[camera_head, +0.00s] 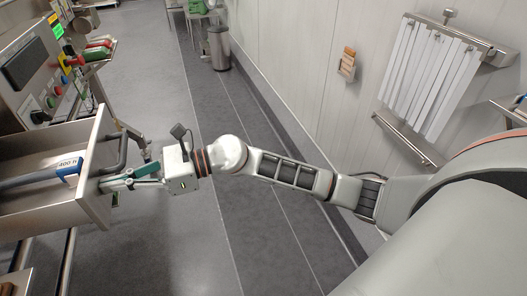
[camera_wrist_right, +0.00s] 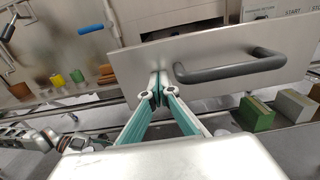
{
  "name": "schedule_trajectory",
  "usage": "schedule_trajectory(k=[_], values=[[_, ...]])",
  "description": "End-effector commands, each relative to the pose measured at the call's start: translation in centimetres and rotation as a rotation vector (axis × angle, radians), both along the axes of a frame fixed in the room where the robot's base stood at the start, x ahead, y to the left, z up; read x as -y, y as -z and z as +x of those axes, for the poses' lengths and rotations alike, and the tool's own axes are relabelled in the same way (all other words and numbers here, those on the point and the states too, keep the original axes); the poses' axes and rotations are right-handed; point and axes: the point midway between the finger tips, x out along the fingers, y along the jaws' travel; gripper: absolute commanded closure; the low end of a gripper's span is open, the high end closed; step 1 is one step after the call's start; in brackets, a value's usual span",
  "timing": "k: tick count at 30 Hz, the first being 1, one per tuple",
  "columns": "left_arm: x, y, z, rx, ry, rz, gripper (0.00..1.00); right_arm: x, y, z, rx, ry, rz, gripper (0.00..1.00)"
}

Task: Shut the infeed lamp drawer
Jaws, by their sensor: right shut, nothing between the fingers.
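The infeed lamp drawer (camera_head: 93,175) stands pulled out at the left of the head view. It is a steel box with a blue item (camera_head: 68,168) lying inside. Its dark bar handle (camera_head: 123,150) is on the front panel. In the wrist view the front panel (camera_wrist_right: 205,50) and the handle (camera_wrist_right: 235,68) show close up. My right gripper (camera_head: 104,184) is shut and empty. In the wrist view its fingertips (camera_wrist_right: 158,92) are at the front panel, beside the handle and not around it; I cannot tell whether they touch it.
A control panel (camera_head: 45,85) with buttons and a green display stands above the drawer. A waste bin (camera_head: 218,48) is at the far wall. White strips hang on a rack (camera_head: 430,75) at right. The grey floor before the drawer is clear.

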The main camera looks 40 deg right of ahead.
Motion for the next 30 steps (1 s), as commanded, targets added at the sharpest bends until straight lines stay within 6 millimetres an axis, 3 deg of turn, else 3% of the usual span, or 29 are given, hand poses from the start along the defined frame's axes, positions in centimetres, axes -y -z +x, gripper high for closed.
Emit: schedule_trajectory(k=[1,9,15,18,24,30], values=[[0.0,-0.2,0.1,0.003,0.0,-0.002,0.52,-2.0,-0.4,0.5,0.005,-0.003,0.004,1.0],[0.0,1.1,-0.6,-0.018,0.002,0.0,0.52,-11.3,0.0,3.2,0.001,-0.002,0.003,1.0],[-0.1,2.9,-1.4,-0.044,0.003,0.009,0.52,-17.8,0.5,5.0,-0.005,-0.001,0.001,1.0],[0.0,2.8,-1.3,-0.037,0.005,0.005,0.52,-20.7,0.6,5.8,-0.007,-0.001,0.002,1.0],[0.5,1.9,-0.1,-0.006,0.013,-0.006,0.52,-24.9,0.7,7.1,-0.008,0.0,0.0,1.0],[1.0,1.3,0.5,0.012,0.027,-0.008,0.52,-27.2,0.4,7.9,-0.004,0.001,0.0,1.0]])
